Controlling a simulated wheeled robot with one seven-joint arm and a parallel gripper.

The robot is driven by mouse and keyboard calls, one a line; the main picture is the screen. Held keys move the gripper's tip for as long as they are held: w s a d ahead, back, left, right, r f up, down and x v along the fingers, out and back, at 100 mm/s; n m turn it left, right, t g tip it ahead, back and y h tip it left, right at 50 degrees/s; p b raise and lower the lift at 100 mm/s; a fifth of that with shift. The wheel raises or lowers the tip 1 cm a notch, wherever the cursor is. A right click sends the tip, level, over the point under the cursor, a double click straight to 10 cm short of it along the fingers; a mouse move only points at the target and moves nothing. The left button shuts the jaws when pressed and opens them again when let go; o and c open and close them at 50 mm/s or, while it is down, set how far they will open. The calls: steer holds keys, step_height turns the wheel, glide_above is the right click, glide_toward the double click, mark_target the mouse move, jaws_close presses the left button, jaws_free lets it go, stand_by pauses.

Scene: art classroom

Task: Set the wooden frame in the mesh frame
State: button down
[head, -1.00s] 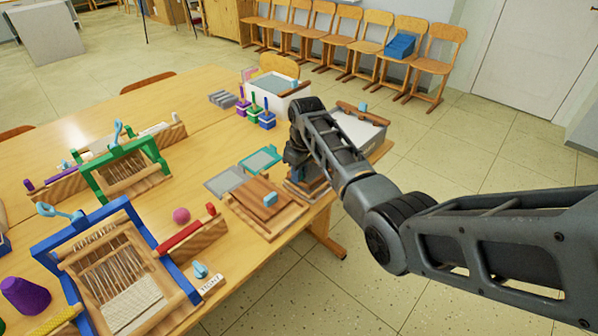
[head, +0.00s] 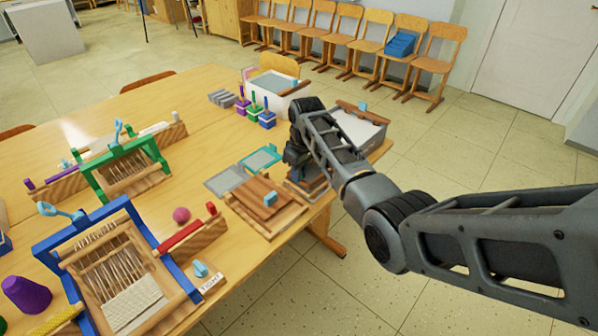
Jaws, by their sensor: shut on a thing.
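My gripper (head: 304,172) is at the right edge of the table, pointing down, and my wrist hides much of it. It is shut on a piece that looks like the wooden frame (head: 319,182), mostly hidden below the wrist. A wood-edged piece (head: 312,197), which may be the mesh frame, lies directly under it at the table edge. I cannot tell whether the two touch or how they are aligned.
Left of my gripper are a wooden press board with a blue knob (head: 262,193), a grey sheet (head: 226,179) and a teal-framed screen (head: 260,159). A white-filled tray (head: 357,130) stands behind. Blue (head: 60,240) and green (head: 95,183) looms stand farther left.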

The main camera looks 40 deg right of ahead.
steer(key=shift+f+b, duration=0.35)
steer(key=shift+f, duration=0.25)
stand_by(0.5)
stand_by(0.3)
steer(key=c, duration=1.1)
jaws_free()
steer(key=shift+o, duration=0.2)
steer(key=shift+r, duration=0.1)
steer(key=r, duration=0.5)
steer(key=s+r, duration=0.1)
steer(key=r, duration=0.1)
steer(key=shift+r, duration=0.25)
